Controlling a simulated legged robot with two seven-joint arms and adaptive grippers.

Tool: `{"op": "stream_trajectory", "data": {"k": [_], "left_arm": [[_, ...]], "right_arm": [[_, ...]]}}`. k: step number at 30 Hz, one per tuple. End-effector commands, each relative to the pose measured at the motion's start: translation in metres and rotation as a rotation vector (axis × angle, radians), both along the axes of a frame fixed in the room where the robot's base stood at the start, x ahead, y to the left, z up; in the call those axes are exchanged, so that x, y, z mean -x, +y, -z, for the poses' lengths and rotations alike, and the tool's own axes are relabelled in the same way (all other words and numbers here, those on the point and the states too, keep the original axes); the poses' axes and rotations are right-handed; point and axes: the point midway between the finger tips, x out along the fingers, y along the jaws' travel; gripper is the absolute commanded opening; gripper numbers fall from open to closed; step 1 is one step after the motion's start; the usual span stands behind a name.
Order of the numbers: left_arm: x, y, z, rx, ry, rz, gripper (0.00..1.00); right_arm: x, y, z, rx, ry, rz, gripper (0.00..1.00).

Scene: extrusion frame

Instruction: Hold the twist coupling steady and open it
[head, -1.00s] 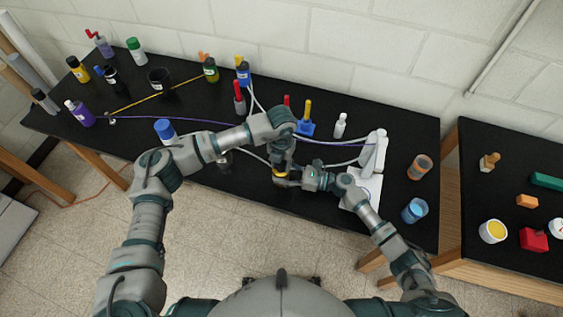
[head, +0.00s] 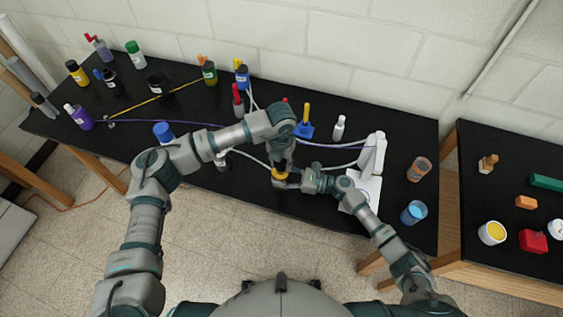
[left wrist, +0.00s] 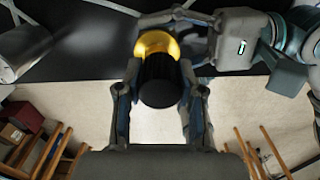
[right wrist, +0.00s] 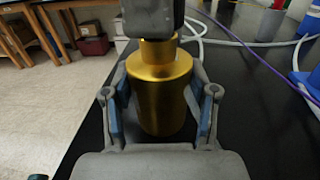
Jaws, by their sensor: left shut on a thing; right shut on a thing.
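The twist coupling has a gold body (right wrist: 163,95) and a black end (left wrist: 160,80). In the head view its gold part (head: 279,173) shows as a small spot above the table's front edge. My left gripper (head: 281,161) comes from above and is shut on the black end. My right gripper (right wrist: 163,112) is shut around the wide gold body, one finger on each side. A narrower gold neck (right wrist: 158,48) shows above that body, under a dark part. The gripper fingers hide much of the coupling, and I cannot tell whether its halves are still joined.
Pale hoses (right wrist: 196,24) run over the black table (head: 235,190) near the coupling. A white stand (head: 372,158) is close to my right arm. Several bottles stand at the back left. A side table (head: 498,265) on the right holds loose blocks. Open floor lies in front.

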Motion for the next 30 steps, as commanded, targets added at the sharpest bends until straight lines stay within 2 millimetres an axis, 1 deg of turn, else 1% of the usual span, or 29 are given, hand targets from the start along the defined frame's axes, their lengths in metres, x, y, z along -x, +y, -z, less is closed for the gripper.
{"op": "stream_trajectory", "data": {"k": [5,8,12,15,21,22,23,24,25,30], "left_arm": [[0.0,0.001,-0.002,-0.001,0.0,-0.001,0.0],[-0.001,0.001,-0.01,-0.002,-0.001,-0.001,0.0],[-0.001,0.001,-0.03,-0.001,-0.002,-0.001,0.0],[-0.001,0.001,-0.038,-0.003,0.0,-0.001,0.0],[0.0,0.001,-0.039,-0.004,0.001,-0.001,0.0],[0.0,0.001,-0.039,-0.004,0.001,-0.001,0.0],[0.0,0.001,-0.039,-0.004,0.001,-0.001,0.0],[0.0,0.001,-0.039,-0.004,0.001,-0.001,0.0],[0.0,0.001,-0.039,-0.004,0.001,-0.001,0.0],[0.0,0.001,-0.039,-0.004,0.001,-0.001,0.0]], "right_arm": [[0.0,-0.001,0.002,0.003,0.002,0.001,0.0],[0.0,-0.001,0.002,0.003,0.002,0.002,0.0],[0.0,-0.001,0.001,0.003,0.002,0.002,0.0],[-0.001,-0.001,0.001,0.003,0.002,0.002,0.0],[-0.001,-0.001,0.001,0.002,0.0,0.002,0.0],[-0.001,-0.001,0.001,0.002,0.0,0.003,0.65],[-0.001,-0.001,0.001,0.002,0.0,0.003,0.73],[-0.001,-0.001,0.001,0.002,0.0,0.002,0.83],[-0.001,-0.001,0.001,0.002,0.0,0.002,0.87],[0.0,-0.001,0.0,0.001,0.0,0.002,0.87]]}}
